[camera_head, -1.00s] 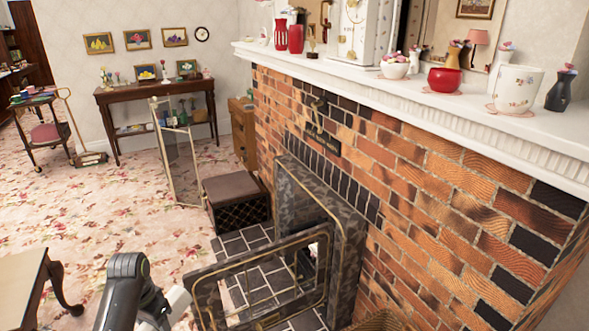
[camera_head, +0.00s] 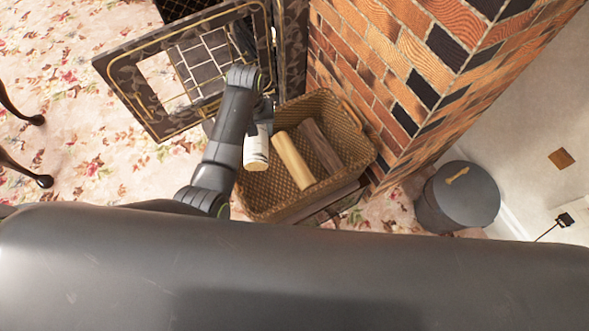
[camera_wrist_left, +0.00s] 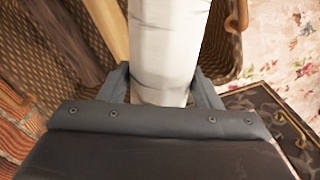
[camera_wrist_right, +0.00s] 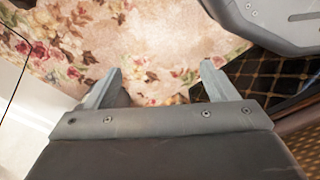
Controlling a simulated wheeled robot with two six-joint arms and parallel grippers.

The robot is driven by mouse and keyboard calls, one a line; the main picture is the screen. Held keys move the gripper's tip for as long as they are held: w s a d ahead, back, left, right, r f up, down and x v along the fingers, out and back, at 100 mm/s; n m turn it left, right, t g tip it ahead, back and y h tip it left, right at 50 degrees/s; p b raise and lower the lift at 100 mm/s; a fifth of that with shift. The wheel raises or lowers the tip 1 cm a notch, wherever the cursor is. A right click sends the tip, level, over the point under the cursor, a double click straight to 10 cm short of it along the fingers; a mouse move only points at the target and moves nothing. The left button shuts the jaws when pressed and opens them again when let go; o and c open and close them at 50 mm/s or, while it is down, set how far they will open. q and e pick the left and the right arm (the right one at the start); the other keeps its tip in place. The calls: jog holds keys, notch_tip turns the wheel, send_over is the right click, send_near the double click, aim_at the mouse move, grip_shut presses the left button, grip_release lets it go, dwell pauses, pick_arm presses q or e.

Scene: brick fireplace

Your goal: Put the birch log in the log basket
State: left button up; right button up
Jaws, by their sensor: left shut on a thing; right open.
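The white birch log (camera_head: 256,150) is in my left gripper (camera_head: 262,115), seen over the left part of the wicker log basket (camera_head: 262,195) in the head view. In the left wrist view the fingers (camera_wrist_left: 160,85) are shut around the birch log (camera_wrist_left: 165,45), with basket weave on both sides. I cannot tell whether the log touches the basket floor. A pale log (camera_head: 292,160) and a dark brown log (camera_head: 322,145) lie in the basket to its right. My right gripper (camera_wrist_right: 160,75) is open and empty above the floral carpet.
An open fire screen door (camera_head: 150,105) stands left of the basket, close to my left arm. The brick chimney wall (camera_head: 400,60) rises at the right. A dark lidded bin (camera_head: 458,195) stands right of the basket.

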pick_arm(q)
jog(key=s+d+f+n+b, duration=0.1)
jog(key=s+f+n+b, duration=0.3)
jog(key=f, duration=0.4)
jog(key=n+b, duration=0.1)
jog(key=b, duration=0.2)
send_over(266, 179)
notch_tip(266, 179, down, 7)
jog(key=shift+f, duration=0.2)
notch_tip(266, 179, down, 3)
jog(key=shift+s+b, duration=0.1)
jog(key=shift+b, duration=0.65)
jog(key=shift+f, duration=0.45)
pick_arm(e)
jog(key=w+a+r+t+y, duration=0.1)
jog(key=w+r, duration=0.3)
jog(key=r, duration=0.5)
jog(key=shift+a+t, duration=0.4)
jog(key=shift+a, duration=0.4)
pick_arm(q)
jog(key=shift+f, duration=0.15)
jog(key=o, duration=1.4)
jog(key=shift+c, duration=0.2)
